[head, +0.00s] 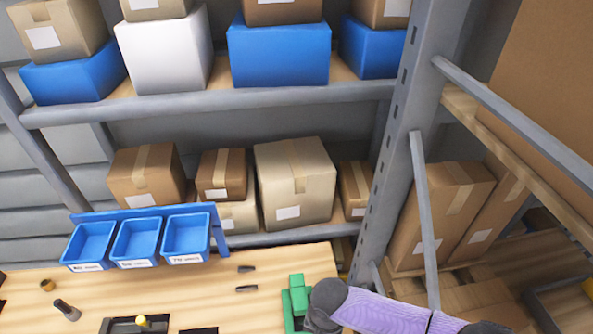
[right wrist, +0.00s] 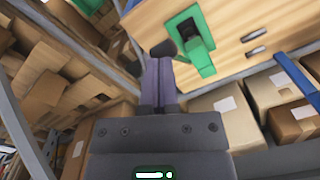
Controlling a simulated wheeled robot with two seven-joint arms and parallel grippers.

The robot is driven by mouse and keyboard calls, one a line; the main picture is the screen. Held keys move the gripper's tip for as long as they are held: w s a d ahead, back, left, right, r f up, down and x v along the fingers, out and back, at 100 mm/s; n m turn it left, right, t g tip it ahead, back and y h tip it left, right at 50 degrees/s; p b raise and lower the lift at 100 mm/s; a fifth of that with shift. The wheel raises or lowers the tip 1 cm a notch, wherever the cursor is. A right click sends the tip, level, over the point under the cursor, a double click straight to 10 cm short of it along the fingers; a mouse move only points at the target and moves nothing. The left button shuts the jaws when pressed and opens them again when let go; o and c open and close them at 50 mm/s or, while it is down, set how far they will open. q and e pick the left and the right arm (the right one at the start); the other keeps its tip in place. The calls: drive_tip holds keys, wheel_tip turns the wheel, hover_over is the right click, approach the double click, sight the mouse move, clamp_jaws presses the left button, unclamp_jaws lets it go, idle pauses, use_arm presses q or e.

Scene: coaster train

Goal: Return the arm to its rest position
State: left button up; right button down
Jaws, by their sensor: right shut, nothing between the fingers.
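My right gripper (head: 322,302) comes in from the lower right in the head view, its dark tips beside a green fixture (head: 297,284) on the wooden bench. In the right wrist view its lilac fingers (right wrist: 160,62) are together with nothing between them. The green fixture (right wrist: 206,62) shows just past the tips there, with a dark slot in its top. I cannot tell whether the tips touch it. My left gripper is not in view.
The wooden bench (head: 245,315) holds a blue rack with three labelled blue bins (head: 186,238), dark pins (head: 246,289), a brass piece (head: 47,286) and a black holder (head: 120,326). Shelves with boxes stand behind. A grey shelf post (head: 395,150) rises right of the bench.

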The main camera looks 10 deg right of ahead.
drive_tip(key=s+a+r+n+t+y, duration=0.1)
drive_tip(key=s+a+r+n+y, duration=0.2)
drive_tip(key=s+a+r+n, duration=0.3)
drive_tip(key=s+d+r+t+h, duration=0.1)
drive_tip(key=s+d+r+h, duration=0.1)
drive_tip(key=d+r, duration=0.3)
drive_tip(key=s+d+r+t+h, duration=0.1)
drive_tip(key=s+d+r+t, duration=0.15)
drive_tip(key=d, duration=0.55)
wheel_tip(320, 180, down, 39)
drive_tip(key=s+n+g+b, duration=0.1)
drive_tip(key=s+g+b, duration=0.1)
drive_tip(key=b, duration=1.8)
drive_tip(key=s+d+f+b, duration=0.1)
drive_tip(key=s+f+b, duration=0.3)
drive_tip(key=f, duration=0.5)
drive_tip(key=s+d+f+g+b, duration=0.1)
drive_tip(key=s+f+b, duration=0.4)
drive_tip(key=f+b, duration=0.3)
drive_tip(key=s+d+f+g+b, duration=0.1)
drive_tip(key=s+f+b, duration=0.4)
drive_tip(key=f, duration=0.6)
drive_tip(key=shift+f+n+h+b, duration=0.3)
drive_tip(key=shift+f+b, duration=0.05)
drive_tip(key=shift+b, duration=0.1)
